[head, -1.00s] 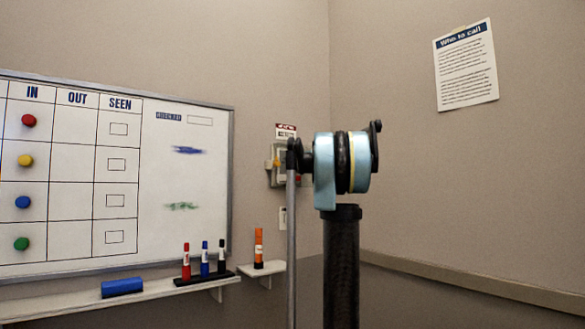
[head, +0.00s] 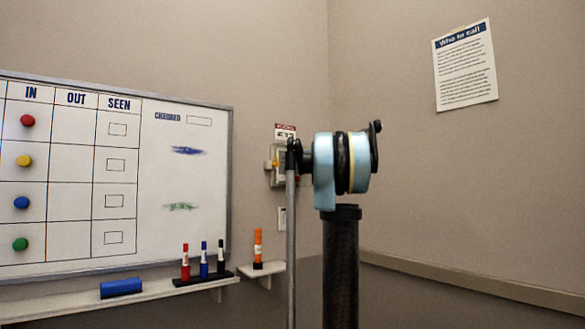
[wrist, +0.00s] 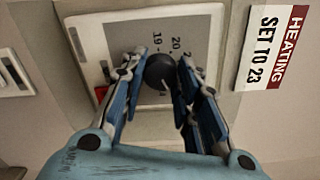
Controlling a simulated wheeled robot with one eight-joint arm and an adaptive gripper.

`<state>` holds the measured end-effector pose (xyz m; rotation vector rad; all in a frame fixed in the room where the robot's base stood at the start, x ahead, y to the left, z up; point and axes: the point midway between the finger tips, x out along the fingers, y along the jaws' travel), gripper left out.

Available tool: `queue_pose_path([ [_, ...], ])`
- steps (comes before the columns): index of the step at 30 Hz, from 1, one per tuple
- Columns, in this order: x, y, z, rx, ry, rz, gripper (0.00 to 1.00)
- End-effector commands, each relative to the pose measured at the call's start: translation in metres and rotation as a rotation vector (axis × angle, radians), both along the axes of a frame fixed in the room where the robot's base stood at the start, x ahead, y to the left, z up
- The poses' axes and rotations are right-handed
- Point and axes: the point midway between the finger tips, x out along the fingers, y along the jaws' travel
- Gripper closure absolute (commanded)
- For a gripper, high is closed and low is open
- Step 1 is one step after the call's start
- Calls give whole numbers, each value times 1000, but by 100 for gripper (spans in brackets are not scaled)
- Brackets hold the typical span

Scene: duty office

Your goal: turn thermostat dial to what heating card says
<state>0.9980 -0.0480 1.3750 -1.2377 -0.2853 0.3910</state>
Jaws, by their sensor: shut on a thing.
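The heating card (wrist: 270,48), white with a dark red band, reads "HEATING SET TO 23" in the wrist view. It also shows small on the wall in the head view (head: 285,131). The thermostat (wrist: 92,38) beside it has a cream frame and a grey face with numbers; 19 and 20 are legible. Its round black dial (wrist: 159,68) sits between the fingertips of my gripper (wrist: 160,76), which is shut on it. A pale mark shows on the dial, but the fingers hide part of the scale, so the setting cannot be read.
A white wall switch (wrist: 14,74) is left of the thermostat in the wrist view. In the head view, a whiteboard (head: 180,245) hangs at left above a marker ledge (head: 60,307). A small shelf (head: 262,270) holds an orange glue stick (head: 258,250).

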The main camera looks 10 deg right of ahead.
Motion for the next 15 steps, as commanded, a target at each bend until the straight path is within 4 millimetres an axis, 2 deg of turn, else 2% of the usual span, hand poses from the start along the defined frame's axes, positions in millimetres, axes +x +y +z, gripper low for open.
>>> queue_pose_path([
  [12, -1, 3, -3, 0, 5, 7, 95],
  [13, -1, 3, -3, -1, 4, 7, 66],
  [15, -1, 3, -2, 0, 4, 6, 50],
])
